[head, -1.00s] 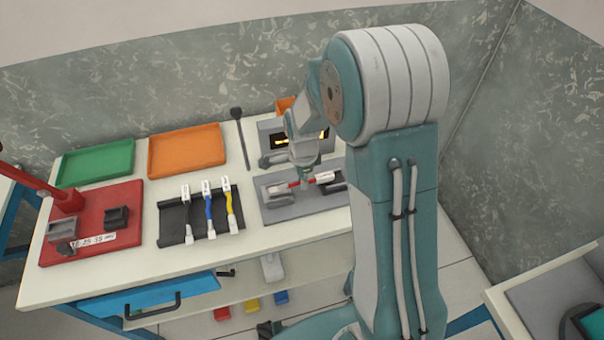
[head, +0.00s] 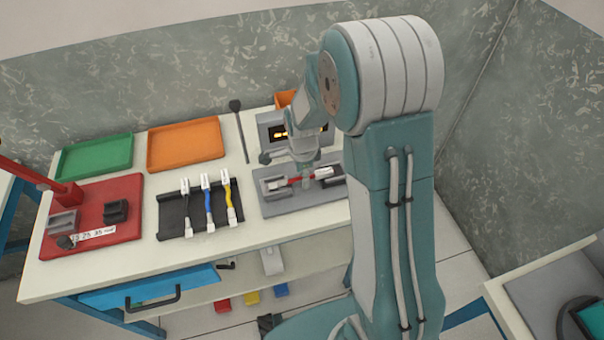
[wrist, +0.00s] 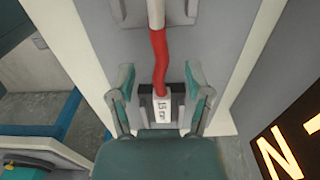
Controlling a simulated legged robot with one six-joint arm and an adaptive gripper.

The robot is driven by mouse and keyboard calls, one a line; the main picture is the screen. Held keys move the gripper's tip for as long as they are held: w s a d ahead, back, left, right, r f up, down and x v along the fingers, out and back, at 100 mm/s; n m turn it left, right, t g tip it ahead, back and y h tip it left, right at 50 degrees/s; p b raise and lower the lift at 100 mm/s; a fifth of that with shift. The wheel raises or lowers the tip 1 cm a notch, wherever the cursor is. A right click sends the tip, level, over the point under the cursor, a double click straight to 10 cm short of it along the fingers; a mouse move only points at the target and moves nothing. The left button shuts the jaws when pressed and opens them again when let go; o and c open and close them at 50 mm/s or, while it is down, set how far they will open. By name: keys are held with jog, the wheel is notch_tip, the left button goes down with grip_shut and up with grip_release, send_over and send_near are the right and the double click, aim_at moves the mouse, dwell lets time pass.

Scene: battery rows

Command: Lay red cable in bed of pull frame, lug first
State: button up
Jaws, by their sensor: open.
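The red cable (head: 299,181) lies across the grey pull frame (head: 290,208) on the right part of the bench. Its white tagged end points right in the head view. In the wrist view the red cable (wrist: 159,62) runs down between my fingers to a white printed tag (wrist: 162,108) beside a dark block. My gripper (wrist: 160,98) is open, with one finger on each side of the cable and gaps between. In the head view my gripper (head: 304,172) is just above the cable's middle. How deep the cable sits in the bed is hard to tell.
A display box with glowing text (head: 272,128) stands behind the frame. A red board (head: 120,222), a green tray (head: 95,157) and an orange tray (head: 185,145) lie farther left.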

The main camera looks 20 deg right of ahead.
notch_tip(320, 180, up, 12)
dwell(0.4)
jog(key=s+r+n+t, duration=0.2)
jog(key=s+r+n, duration=0.4)
jog(key=s+n, duration=0.3)
jog(key=s+r+n+t, duration=0.3)
jog(key=s+r+n, duration=0.4)
jog(key=s, duration=0.5)
jog(key=shift+n+t, duration=0.3)
jog(key=shift+n, duration=0.7)
jog(key=shift+w, duration=0.1)
